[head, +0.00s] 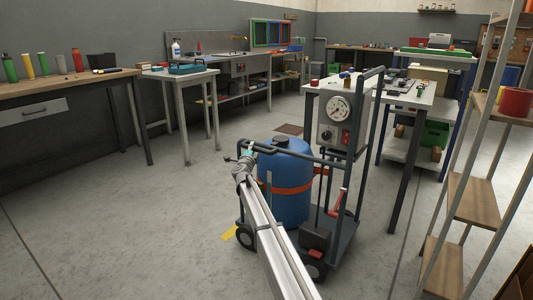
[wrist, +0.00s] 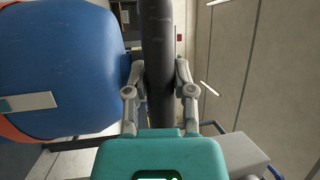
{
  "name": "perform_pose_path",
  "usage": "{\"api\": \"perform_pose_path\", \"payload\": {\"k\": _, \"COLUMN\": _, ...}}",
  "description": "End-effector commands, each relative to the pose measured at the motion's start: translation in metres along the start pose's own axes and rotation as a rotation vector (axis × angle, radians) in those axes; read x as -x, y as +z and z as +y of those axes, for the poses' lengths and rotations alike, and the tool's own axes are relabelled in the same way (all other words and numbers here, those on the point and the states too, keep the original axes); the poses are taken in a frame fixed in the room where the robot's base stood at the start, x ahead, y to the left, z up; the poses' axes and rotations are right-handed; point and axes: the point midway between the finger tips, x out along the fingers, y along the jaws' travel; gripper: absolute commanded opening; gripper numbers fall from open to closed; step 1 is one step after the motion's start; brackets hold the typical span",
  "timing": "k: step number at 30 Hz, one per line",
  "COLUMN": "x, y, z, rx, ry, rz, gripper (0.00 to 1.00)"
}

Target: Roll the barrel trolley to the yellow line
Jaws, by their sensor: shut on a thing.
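The barrel trolley (head: 345,237) stands upright on the floor in the head view, with a dark grey tube frame and black wheels. It carries a blue barrel (head: 287,205) with an orange band; the barrel also fills the left of the wrist view (wrist: 60,65). My gripper (wrist: 160,78) is shut around a dark tube (wrist: 157,40) of the trolley, beside the barrel. In the head view my gripper (head: 247,158) is at the trolley's handle rail, at its left end.
A white table (head: 415,92) stands close behind the trolley on the right. A shelf rack (head: 470,205) is at the right edge. Workbenches (head: 60,88) and a small white table (head: 180,75) line the left wall. The floor left of the trolley is clear.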

Motion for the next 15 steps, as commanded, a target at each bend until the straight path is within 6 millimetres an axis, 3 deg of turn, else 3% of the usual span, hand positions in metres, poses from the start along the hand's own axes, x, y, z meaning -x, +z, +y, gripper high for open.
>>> {"api": "perform_pose_path", "payload": {"k": 1, "x": -0.004, "y": 0.011, "z": 0.001, "rx": -0.001, "ry": 0.001, "rz": -0.001, "gripper": 0.0}}
{"api": "perform_pose_path", "payload": {"k": 6, "x": -0.015, "y": 0.025, "z": 0.001, "rx": -0.001, "ry": 0.002, "rz": 0.008, "gripper": 0.0}}
{"api": "perform_pose_path", "payload": {"k": 15, "x": -0.021, "y": 0.03, "z": 0.002, "rx": 0.0, "ry": 0.001, "rz": 0.018, "gripper": 0.0}}
